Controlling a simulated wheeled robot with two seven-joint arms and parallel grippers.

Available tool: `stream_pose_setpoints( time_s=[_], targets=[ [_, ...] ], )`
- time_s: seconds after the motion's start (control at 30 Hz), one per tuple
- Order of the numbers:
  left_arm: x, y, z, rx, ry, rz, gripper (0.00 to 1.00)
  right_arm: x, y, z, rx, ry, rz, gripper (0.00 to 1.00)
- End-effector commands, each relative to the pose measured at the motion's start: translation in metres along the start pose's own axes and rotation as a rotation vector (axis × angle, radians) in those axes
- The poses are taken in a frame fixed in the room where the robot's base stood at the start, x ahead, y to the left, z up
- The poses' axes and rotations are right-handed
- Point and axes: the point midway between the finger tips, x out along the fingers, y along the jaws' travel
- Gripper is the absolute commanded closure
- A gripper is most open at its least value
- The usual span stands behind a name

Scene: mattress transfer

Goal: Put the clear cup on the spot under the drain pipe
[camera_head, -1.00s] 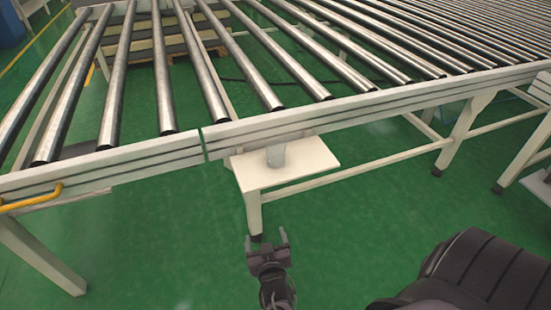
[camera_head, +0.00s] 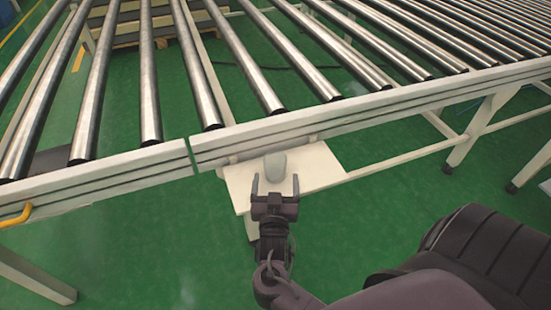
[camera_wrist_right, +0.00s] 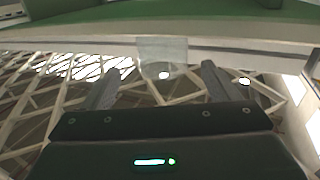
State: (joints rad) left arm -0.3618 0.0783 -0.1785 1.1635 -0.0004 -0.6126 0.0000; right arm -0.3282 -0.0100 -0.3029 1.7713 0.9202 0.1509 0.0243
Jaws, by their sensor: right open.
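The clear cup (camera_head: 274,166) stands upright on a small pale shelf (camera_head: 322,168) under the front rail of the roller conveyor. My right gripper (camera_head: 275,184) is open, its two fingers pointing at the cup from the near side, at the shelf's front edge. In the right wrist view, the see-through cup (camera_wrist_right: 162,54) shows between and beyond the open fingers of the right gripper (camera_wrist_right: 158,82). It does not look gripped. My left gripper is not in view. I cannot make out the drain pipe or the spot under it.
The roller conveyor (camera_head: 290,126) runs across the view, its rail just above and behind the cup, leaving limited height over the shelf. A leg brace (camera_head: 405,161) runs right from the shelf. A yellow handle (camera_head: 15,216) is at far left. Green floor (camera_head: 140,250) in front is clear.

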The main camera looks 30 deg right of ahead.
Motion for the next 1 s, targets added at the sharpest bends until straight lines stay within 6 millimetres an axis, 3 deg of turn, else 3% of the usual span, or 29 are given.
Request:
stream_pose_setpoints(
  time_s=[0.37,0.57,0.83,1.0],
  targets=[
    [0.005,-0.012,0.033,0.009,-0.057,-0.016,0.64,0.047,-0.003,0.01,-0.002,0.004,0.001,0.18],
    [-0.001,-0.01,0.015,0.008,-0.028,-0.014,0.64,0.071,-0.004,0.012,-0.001,0.002,-0.001,0.18],
    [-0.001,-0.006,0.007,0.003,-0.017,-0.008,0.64,0.074,-0.004,0.012,-0.001,0.0,0.0,0.18],
    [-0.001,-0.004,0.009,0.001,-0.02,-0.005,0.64,0.073,-0.004,0.012,0.0,0.0,-0.001,0.39]
  ],
)
